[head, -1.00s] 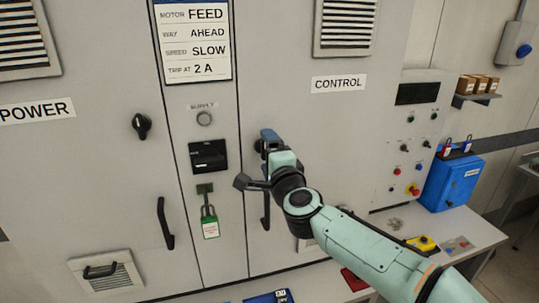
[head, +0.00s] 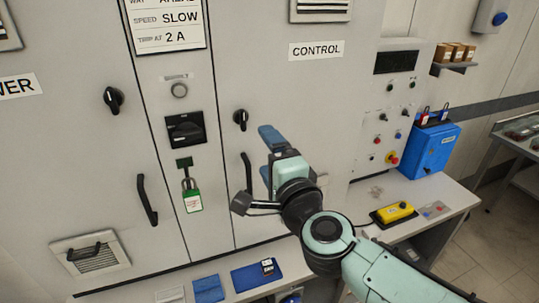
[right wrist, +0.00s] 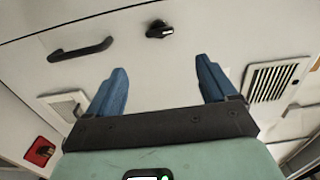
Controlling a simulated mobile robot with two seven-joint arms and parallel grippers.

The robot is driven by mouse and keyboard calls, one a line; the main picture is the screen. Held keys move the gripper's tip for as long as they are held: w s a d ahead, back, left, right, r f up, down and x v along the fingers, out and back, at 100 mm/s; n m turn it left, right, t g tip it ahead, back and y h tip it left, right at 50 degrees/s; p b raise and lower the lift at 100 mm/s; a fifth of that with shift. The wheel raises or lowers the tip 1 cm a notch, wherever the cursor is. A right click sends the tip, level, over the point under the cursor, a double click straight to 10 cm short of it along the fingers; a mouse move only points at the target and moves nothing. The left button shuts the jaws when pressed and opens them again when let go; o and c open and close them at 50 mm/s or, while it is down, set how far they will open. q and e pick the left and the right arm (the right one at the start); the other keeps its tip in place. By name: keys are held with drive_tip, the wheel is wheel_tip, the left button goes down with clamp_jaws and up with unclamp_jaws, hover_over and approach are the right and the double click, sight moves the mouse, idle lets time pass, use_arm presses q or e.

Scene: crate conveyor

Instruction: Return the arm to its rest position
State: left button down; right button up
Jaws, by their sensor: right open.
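My right gripper (head: 270,138) is in front of the cabinet's control door (head: 280,85); its blue fingers are apart with nothing between them in the right wrist view (right wrist: 161,78). The black rotary knob (head: 240,118) on that door is left of the fingers in the head view and clear of them. The knob also shows beyond the fingers in the right wrist view (right wrist: 160,30). My right arm reaches in from the lower right and hides part of the door. My left gripper is not in view.
The door handle (head: 247,172) stands just left of my gripper. A green padlock tag (head: 193,202) hangs on the centre panel. Below is a bench (head: 450,203) with a yellow pendant (head: 398,211) and a blue lock box (head: 430,150). A blue mat (head: 258,277) lies at the front.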

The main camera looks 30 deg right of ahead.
idle(0.4)
drive_tip(key=w+f+n+g+y, duration=0.15)
drive_tip(key=w+f, duration=0.25)
drive_tip(key=f, duration=0.7)
drive_tip(key=w+f+n+g, duration=0.3)
drive_tip(key=w+f, duration=0.1)
drive_tip(key=f, duration=0.8)
wheel_tip(320, 180, down, 19)
drive_tip(key=s+a+n+g+y, duration=0.2)
drive_tip(key=a+n+g, duration=0.1)
drive_tip(key=n+g, duration=0.1)
drive_tip(key=s+a+f+n+g+y, duration=0.1)
drive_tip(key=s+a+f+n+g, duration=0.1)
drive_tip(key=s+f, duration=0.45)
drive_tip(key=s+a+f+n+g+y, duration=0.1)
drive_tip(key=s+a+f+n+g, duration=0.15)
drive_tip(key=f, duration=0.65)
drive_tip(key=s+a+f+n+g, duration=0.1)
drive_tip(key=s+a+f+g, duration=0.1)
drive_tip(key=s+f, duration=0.2)
drive_tip(key=s+a+f+n+g+y, duration=0.1)
drive_tip(key=s+a+f, duration=0.1)
drive_tip(key=s, duration=0.7)
drive_tip(key=s+a+f+n+g+y, duration=0.1)
drive_tip(key=s+a+f+g, duration=0.1)
drive_tip(key=s+f, duration=0.3)
drive_tip(key=s+a, duration=0.1)
drive_tip(key=s, duration=0.1)
drive_tip(key=shift+s+f+n+g+p, duration=0.3)
drive_tip(key=shift+f, duration=0.05)
